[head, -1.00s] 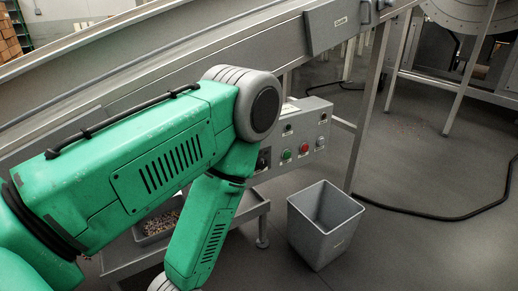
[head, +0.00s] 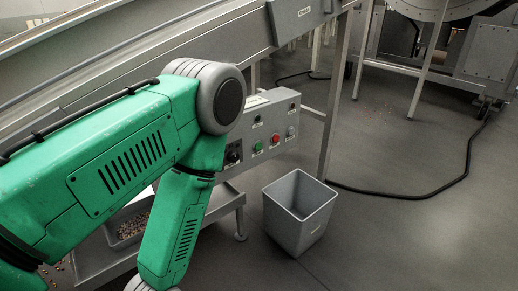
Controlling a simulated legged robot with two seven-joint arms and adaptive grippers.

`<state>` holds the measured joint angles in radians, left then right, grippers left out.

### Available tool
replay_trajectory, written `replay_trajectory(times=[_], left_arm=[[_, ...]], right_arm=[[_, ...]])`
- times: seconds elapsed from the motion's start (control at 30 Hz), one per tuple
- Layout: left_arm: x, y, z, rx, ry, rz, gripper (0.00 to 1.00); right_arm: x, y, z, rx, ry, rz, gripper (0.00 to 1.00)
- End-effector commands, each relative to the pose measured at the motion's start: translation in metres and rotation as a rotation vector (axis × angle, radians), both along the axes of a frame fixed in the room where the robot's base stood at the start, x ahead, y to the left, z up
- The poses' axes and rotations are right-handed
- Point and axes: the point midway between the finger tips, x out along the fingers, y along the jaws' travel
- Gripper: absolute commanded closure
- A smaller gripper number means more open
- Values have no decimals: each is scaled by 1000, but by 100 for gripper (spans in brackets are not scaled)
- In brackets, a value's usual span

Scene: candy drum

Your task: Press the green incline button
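The green button (head: 258,147) sits on the front of a grey control box (head: 285,112) mounted under the inclined conveyor. A red button (head: 276,139) is to its right, and a black switch (head: 234,152) is to its left. My green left arm comes in from the left and bends downward at a grey joint, left of the box. Its lower part runs out of the bottom of the view, so my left gripper is not visible. My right gripper is not visible either. Nothing is seen touching the green button.
A grey square bin (head: 299,212) stands open on the floor below and right of the box. A tray of small candies (head: 130,226) is partly behind my arm. A black cable (head: 420,194) lies on the floor at right. Open floor lies at the lower right.

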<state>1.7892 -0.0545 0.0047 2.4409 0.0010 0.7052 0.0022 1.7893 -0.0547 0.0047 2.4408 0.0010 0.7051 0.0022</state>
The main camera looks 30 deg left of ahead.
Motion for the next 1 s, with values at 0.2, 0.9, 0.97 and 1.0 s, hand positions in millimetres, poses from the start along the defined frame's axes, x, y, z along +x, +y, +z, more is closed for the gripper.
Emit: replay_trajectory(times=[0.2,0.9,0.97,1.0], left_arm=[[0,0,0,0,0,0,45],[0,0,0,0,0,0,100],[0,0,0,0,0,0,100],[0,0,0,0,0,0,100]], right_arm=[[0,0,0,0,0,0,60],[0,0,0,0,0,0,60],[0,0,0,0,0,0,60],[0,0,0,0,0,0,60]])
